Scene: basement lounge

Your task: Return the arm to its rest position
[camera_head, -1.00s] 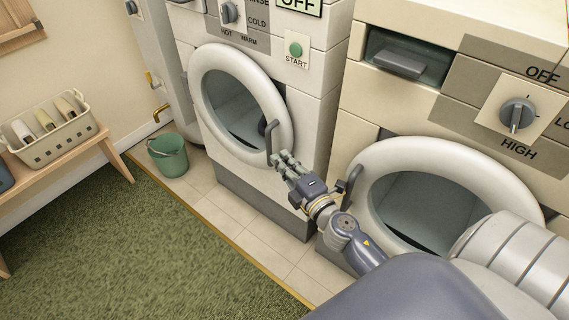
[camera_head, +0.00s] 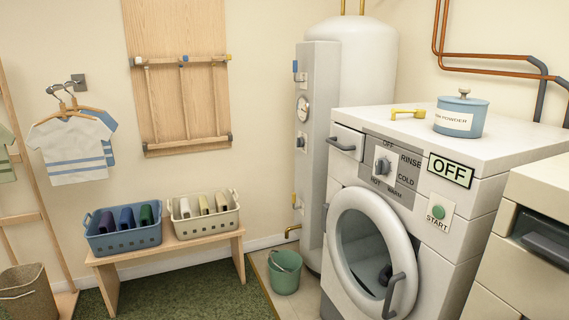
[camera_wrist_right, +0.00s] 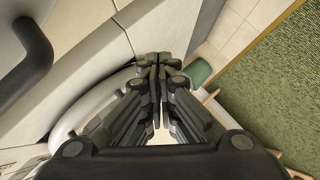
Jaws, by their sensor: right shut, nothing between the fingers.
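My right gripper (camera_wrist_right: 158,65) shows only in the right wrist view. Its fingers are together with nothing between them. In that view a pale round rim, which looks like a washer door, lies behind and left of the fingers. I cannot tell if they touch it. A dark handle (camera_wrist_right: 28,65) is at the upper left, apart from the fingertips. In the head view neither arm is visible. The white washer (camera_head: 465,225) stands at the right with its round door (camera_head: 345,245) and dark door handle (camera_head: 392,292); its panel reads OFF.
A green bucket (camera_head: 284,281) stands on the tiles left of the washer; it also shows in the right wrist view (camera_wrist_right: 199,72). A wooden bench (camera_head: 172,246) carries a blue basket (camera_head: 125,240) and a cream basket (camera_head: 207,226). Green carpet (camera_head: 180,297) lies in front.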

